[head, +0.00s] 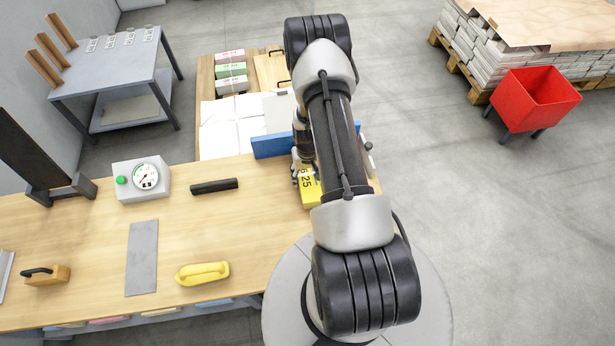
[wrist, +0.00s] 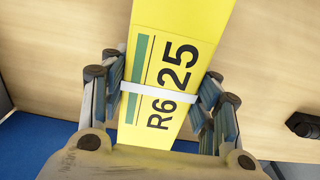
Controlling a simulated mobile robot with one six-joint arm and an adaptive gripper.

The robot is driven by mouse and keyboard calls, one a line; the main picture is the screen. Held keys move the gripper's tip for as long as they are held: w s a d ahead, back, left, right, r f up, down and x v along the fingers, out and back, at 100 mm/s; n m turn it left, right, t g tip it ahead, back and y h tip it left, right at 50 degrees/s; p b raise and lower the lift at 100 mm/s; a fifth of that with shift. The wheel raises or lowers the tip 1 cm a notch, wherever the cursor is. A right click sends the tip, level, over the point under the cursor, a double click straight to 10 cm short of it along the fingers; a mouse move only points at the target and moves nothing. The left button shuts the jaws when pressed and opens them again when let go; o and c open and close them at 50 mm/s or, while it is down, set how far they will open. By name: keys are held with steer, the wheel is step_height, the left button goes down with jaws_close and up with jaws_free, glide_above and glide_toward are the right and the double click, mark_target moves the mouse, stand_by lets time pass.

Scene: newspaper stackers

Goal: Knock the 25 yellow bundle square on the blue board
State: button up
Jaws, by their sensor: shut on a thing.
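The yellow bundle (head: 309,190) lies at the right end of the wooden workbench, marked 25 and partly hidden by my arm. In the wrist view the bundle (wrist: 185,30) shows "R6 25", a green stripe and a white strap. My gripper (wrist: 158,88) is shut on it, a finger on each side near the strap. The bundle is slightly tilted in that view. The blue board (head: 272,146) stands along the bench's far edge beside the gripper; blue also shows at the bottom of the wrist view (wrist: 35,150). Whether bundle and board touch is hidden.
On the bench are a dial gauge box (head: 142,180), a black bar (head: 214,186), a grey plate (head: 142,258) and a yellow-handled tool (head: 202,273). Beyond the board, a pallet table holds white stacks (head: 220,135) and strapped bundles (head: 231,70). A red bin (head: 535,97) stands right.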

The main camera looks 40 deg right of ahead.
steer(key=shift+w+d+b, duration=0.35)
steer(key=shift+w+b, duration=0.05)
steer(key=shift+w, duration=0.2)
steer(key=shift+w+d+b, duration=0.35)
steer(key=shift+w, duration=0.2)
steer(key=shift+w+d+r, duration=0.15)
steer(key=shift+w+r, duration=0.05)
steer(key=shift+w, duration=0.1)
stand_by(1.1)
steer(key=shift+s+a+f+p, duration=0.1)
steer(key=shift+s+a, duration=0.25)
steer(key=shift+s, duration=0.25)
steer(key=shift+s+a+p, duration=0.15)
steer(key=shift+s+a, duration=0.2)
steer(key=shift+s, duration=0.2)
steer(key=shift+s+a+f+p, duration=0.1)
steer(key=shift+s+a, duration=0.25)
steer(key=shift+s, duration=0.25)
steer(key=shift+r, duration=0.1)
steer(key=shift+r+p, duration=2.05)
steer(key=shift+r, duration=0.95)
steer(key=shift+a, duration=0.1)
